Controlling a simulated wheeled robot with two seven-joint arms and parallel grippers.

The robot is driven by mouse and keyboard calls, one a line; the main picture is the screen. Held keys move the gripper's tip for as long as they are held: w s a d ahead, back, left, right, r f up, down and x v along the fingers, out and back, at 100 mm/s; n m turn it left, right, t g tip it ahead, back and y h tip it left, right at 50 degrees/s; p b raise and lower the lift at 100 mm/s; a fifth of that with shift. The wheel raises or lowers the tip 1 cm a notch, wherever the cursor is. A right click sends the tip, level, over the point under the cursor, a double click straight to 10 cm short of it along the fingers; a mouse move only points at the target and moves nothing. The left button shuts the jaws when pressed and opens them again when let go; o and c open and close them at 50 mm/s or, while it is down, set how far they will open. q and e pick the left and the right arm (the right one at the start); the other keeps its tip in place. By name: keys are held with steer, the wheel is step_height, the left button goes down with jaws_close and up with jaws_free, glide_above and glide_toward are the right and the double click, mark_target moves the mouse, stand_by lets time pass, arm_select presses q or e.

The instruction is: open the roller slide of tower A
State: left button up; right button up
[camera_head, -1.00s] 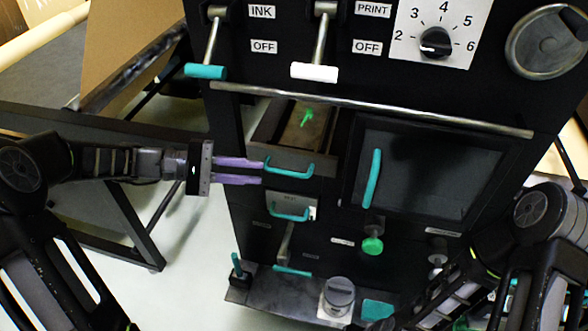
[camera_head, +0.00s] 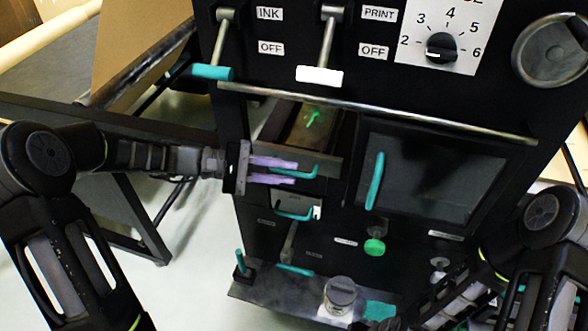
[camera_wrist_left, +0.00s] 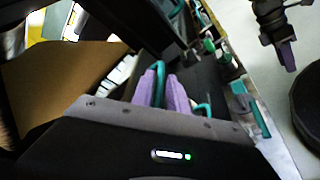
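A dark slide front with a teal handle (camera_head: 313,173) is in the middle of the machine in the head view. Behind it a tray (camera_head: 285,126) shows from above, with a small green part (camera_head: 313,118) in it. I read no tower A label. My left gripper (camera_head: 296,172) has its purple fingers apart, one above and one below the handle bar. I cannot tell whether they touch it. In the left wrist view its fingers (camera_wrist_left: 165,88) stand beside a teal bar. My right gripper (camera_wrist_left: 286,55) shows in the left wrist view, away from the slide; its finger gap is unclear.
A second teal handle (camera_head: 294,215) sits just below. A metal rail (camera_head: 390,112) crosses above, and a dark window door with a teal handle (camera_head: 375,181) is to the right. A green knob (camera_head: 375,247) and a lower shelf (camera_head: 265,293) are below.

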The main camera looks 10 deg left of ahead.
arm_select(q)
steer(key=shift+x, duration=1.25)
jaws_close()
steer(key=shift+a, duration=0.1)
stand_by(0.4)
